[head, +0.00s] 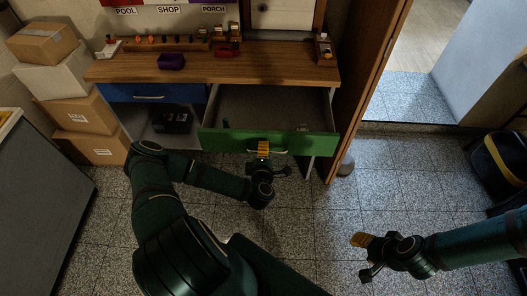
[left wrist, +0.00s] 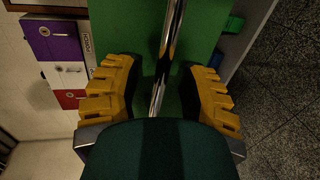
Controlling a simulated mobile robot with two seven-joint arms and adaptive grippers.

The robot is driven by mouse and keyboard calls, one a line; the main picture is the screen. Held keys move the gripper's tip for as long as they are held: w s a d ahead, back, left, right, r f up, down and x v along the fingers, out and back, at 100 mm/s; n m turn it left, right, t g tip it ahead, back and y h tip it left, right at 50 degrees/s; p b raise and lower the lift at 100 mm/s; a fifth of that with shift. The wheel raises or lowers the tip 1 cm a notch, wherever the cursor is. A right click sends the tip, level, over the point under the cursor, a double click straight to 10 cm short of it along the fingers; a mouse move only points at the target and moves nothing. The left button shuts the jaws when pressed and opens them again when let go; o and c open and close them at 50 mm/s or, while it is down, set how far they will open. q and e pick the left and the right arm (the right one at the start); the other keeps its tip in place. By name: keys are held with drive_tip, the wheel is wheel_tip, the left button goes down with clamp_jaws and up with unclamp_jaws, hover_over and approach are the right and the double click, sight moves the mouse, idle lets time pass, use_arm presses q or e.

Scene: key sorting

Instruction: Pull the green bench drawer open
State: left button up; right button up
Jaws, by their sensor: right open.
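The green bench drawer (head: 222,142) stands pulled out from under the right part of the bench, and its grey inside shows from above. Its metal bar handle (head: 281,152) is on the green front. My left gripper (head: 264,150) is at this handle. In the left wrist view the handle (left wrist: 168,60) runs between the two yellow fingers of my left gripper (left wrist: 163,95), with a gap on both sides, in front of the green drawer face (left wrist: 205,25). My right gripper (head: 363,257) is open and empty above the floor at the lower right.
A blue drawer (head: 130,93) is shut at the left. Cardboard boxes (head: 90,115) are stacked beside the bench. A black bin (head: 500,165) stands at right. The tiled floor before the drawer is clear.

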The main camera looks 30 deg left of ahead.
use_arm(q)
drive_tip(key=v, duration=1.2)
idle(0.4)
drive_tip(key=w+d+f+m+g+h, duration=0.1)
drive_tip(key=d+m+h, duration=0.5)
drive_tip(key=m, duration=0.1)
drive_tip(key=w+d+f+m+g+h, duration=0.1)
drive_tip(key=w+d+f+m+h, duration=0.1)
drive_tip(key=d+m+h, duration=0.35)
drive_tip(key=s+d+r+m+g, duration=0.4)
drive_tip(key=s+m+g, duration=0.2)
drive_tip(key=m+g, duration=0.3)
drive_tip(key=shift+s+d+r+m, duration=0.2)
drive_tip(key=shift+d+m, duration=0.15)
drive_tip(key=shift+m, duration=0.2)
